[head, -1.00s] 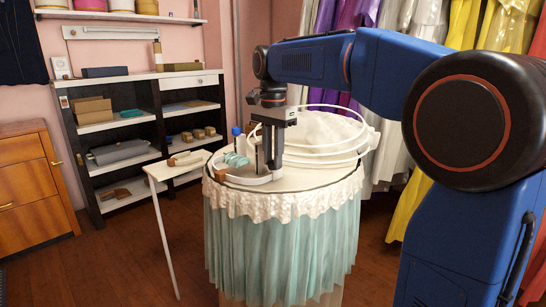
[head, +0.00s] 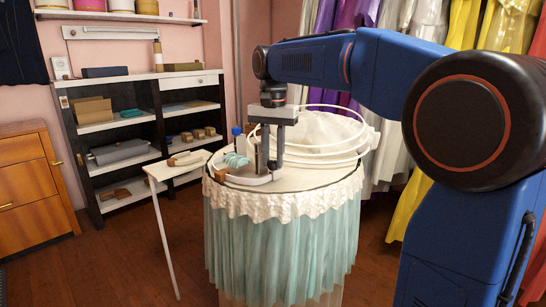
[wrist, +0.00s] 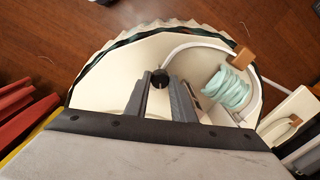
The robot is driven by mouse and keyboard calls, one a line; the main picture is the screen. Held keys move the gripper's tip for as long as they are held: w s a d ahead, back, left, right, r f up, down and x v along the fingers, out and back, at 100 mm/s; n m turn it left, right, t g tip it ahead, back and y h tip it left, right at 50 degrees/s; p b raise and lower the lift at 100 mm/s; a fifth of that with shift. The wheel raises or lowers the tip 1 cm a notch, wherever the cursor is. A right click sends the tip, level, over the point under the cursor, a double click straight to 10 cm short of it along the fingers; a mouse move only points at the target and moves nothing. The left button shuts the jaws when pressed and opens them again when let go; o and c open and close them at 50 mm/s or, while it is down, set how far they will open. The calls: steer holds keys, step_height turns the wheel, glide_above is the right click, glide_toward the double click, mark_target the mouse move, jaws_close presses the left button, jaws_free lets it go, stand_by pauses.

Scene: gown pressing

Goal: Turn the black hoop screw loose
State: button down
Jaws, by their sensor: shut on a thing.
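The black hoop screw (wrist: 160,77) shows as a round dark knob between my fingertips in the wrist view. My gripper (wrist: 161,84) is shut on it, one grey finger on each side. A white hoop (wrist: 205,44) curves from near the screw toward the right. In the head view my gripper (head: 270,162) points straight down over the near left of the round table (head: 310,181), at the white hoop lying there (head: 245,181). The screw cannot be made out in the head view.
A teal bundle (wrist: 228,88) and a wooden block (wrist: 243,57) are right of the screw in the wrist view. In the head view, large white rings (head: 350,148) around white cloth lie on the table's right. A narrow side table (head: 180,165) stands left.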

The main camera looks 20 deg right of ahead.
mark_target(273, 162)
steer(key=c, duration=1.5)
jaws_free()
steer(key=shift+r, duration=0.15)
step_height(273, 162, up, 17)
steer(key=shift+r, duration=0.1)
steer(key=s+d+f+n+t, duration=0.1)
steer(key=s+d+f+n, duration=0.1)
steer(key=s+f, duration=0.8)
steer(key=s+d+f+n+t, duration=0.2)
steer(key=s+f+n, duration=0.1)
steer(key=s+f, duration=0.7)
steer(key=s+d+f+n+t, duration=0.1)
steer(key=s+d+f+n, duration=0.1)
steer(key=s+f, duration=0.9)
steer(key=shift+d+f+t, duration=0.15)
steer(key=shift+f, duration=0.9)
steer(key=shift+d+f+t, duration=0.1)
steer(key=shift+d+f, duration=0.1)
steer(key=shift+f, duration=0.8)
steer(key=shift+d+f+t, duration=0.15)
steer(key=shift+f, duration=0.9)
